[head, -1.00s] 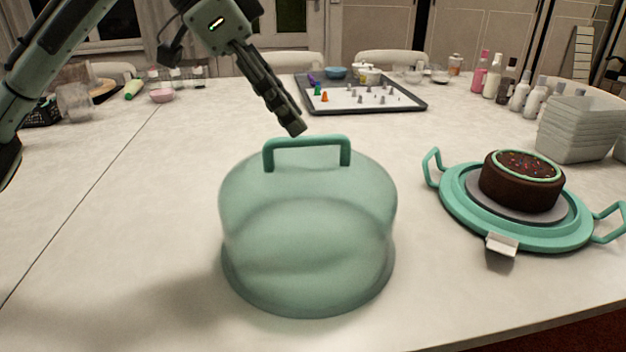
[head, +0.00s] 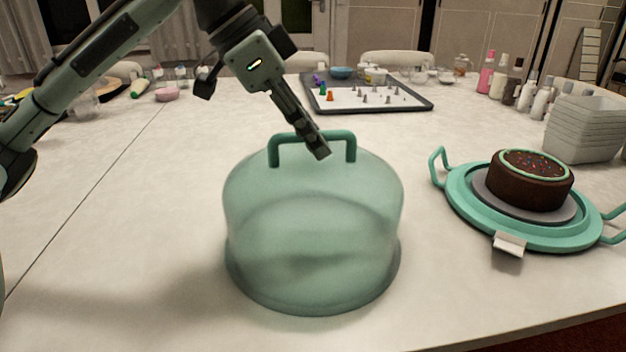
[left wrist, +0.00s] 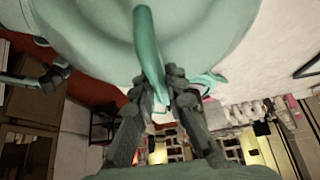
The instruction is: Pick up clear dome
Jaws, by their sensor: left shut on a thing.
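The clear dome (head: 312,235) is pale green and see-through, with a green bar handle (head: 343,137) on top. It stands upright on the table, left of the cake turntable, and appears empty. My left gripper (head: 321,152) is at the handle, coming down from the upper left. In the left wrist view the handle (left wrist: 149,50) runs between the two fingers of my left gripper (left wrist: 160,92), which are shut on it. The dome (left wrist: 95,30) fills the top of that view.
A green turntable (head: 465,205) with a chocolate cake (head: 530,182) stands at the right. Stacked pale containers (head: 583,130) and several bottles (head: 510,82) are behind it. A tray of piping tips (head: 425,103) lies farther back. The table left of the dome is clear.

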